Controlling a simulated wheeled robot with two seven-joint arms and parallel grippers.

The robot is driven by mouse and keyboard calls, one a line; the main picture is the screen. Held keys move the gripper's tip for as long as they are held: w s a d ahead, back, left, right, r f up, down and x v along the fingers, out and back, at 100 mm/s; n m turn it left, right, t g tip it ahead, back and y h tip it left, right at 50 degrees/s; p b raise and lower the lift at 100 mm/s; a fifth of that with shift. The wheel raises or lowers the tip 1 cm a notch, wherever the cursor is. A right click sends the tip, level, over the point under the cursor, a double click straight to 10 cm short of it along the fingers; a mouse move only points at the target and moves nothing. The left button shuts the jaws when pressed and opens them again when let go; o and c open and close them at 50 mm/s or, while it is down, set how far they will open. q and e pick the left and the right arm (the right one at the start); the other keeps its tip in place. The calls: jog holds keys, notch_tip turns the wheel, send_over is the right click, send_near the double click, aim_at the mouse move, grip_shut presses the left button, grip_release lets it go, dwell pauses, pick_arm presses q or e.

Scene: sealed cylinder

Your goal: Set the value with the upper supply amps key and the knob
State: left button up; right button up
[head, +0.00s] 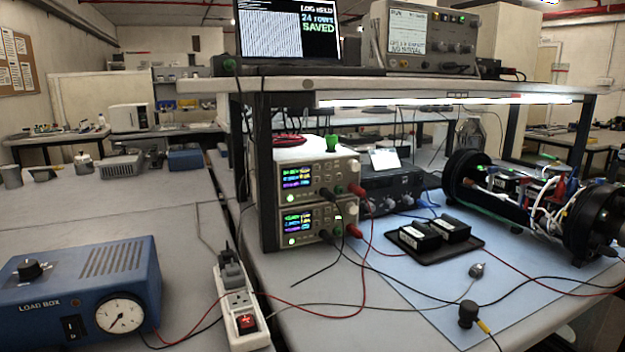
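Two power supplies are stacked under the shelf on the right bench. The upper supply (333,177) has a lit display (297,176) with green, yellow and purple-blue rows, too small to read. Its small keys and knob sit right of the display; I cannot tell which key is the amps key. The lower supply (333,211) has a similar lit display (300,219). Red and black leads plug in at the right of both fronts. Neither of my grippers shows in the head view.
A blue load box (130,262) with a dial stands on the left bench. A power strip (238,305) lies between. Loose red and black leads cross in front of the supplies. A black tray (410,255) holds dark blocks. A cylinder assembly (520,205) lies at right.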

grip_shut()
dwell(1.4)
